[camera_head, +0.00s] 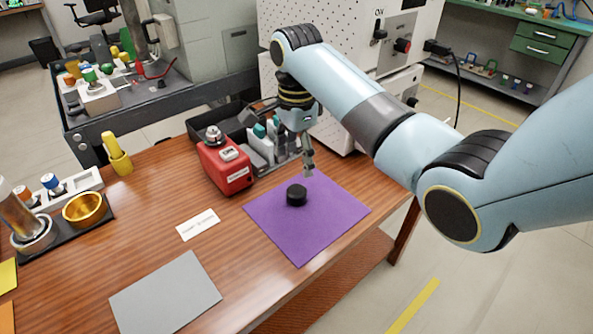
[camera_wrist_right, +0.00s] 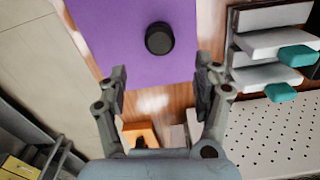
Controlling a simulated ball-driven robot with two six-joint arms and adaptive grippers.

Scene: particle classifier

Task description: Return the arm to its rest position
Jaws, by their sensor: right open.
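My right arm reaches in from the right in the head view. Its gripper (camera_head: 308,160) hangs over the back part of the purple mat (camera_head: 320,222), pointing down. In the right wrist view the right gripper (camera_wrist_right: 161,82) is open, with nothing between its fingers. A black round puck (camera_head: 296,195) lies on the purple mat, apart from the fingers. The puck (camera_wrist_right: 159,38) also shows beyond the fingertips in the wrist view. My left gripper is not in view.
A red device (camera_head: 225,167) stands left of the gripper, beside a dark tray with teal-handled items (camera_head: 262,140). A white perforated machine (camera_head: 330,45) stands behind. A grey mat (camera_head: 166,295), a white label (camera_head: 198,224) and a gold bowl (camera_head: 83,209) lie on the wooden table.

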